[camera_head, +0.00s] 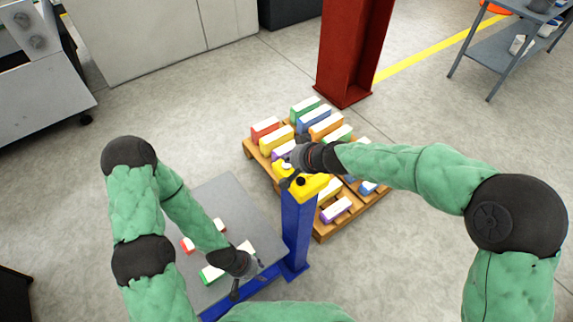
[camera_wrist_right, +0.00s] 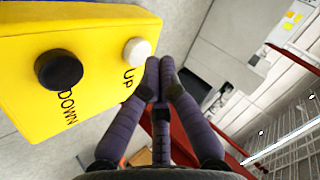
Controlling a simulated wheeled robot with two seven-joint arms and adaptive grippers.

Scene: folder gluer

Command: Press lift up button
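A yellow control box (camera_head: 308,188) sits on top of a blue post (camera_head: 297,228). In the right wrist view the box (camera_wrist_right: 95,25) carries a white button (camera_wrist_right: 137,51) marked UP and a black button (camera_wrist_right: 58,69) marked DOWN. My right gripper (camera_head: 289,160) is at the white-button end of the box. In the wrist view its fingertips (camera_wrist_right: 160,68) are together, empty, and just right of the white button; I cannot tell whether they touch it. My left gripper (camera_head: 248,278) is open and empty above the grey lift platform.
The grey platform (camera_head: 232,198) holds a few small coloured boxes. A wooden pallet (camera_head: 322,236) with several coloured boxes stands behind and right of the post. A red column (camera_head: 350,50) rises behind the pallet. Open floor lies left of the platform.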

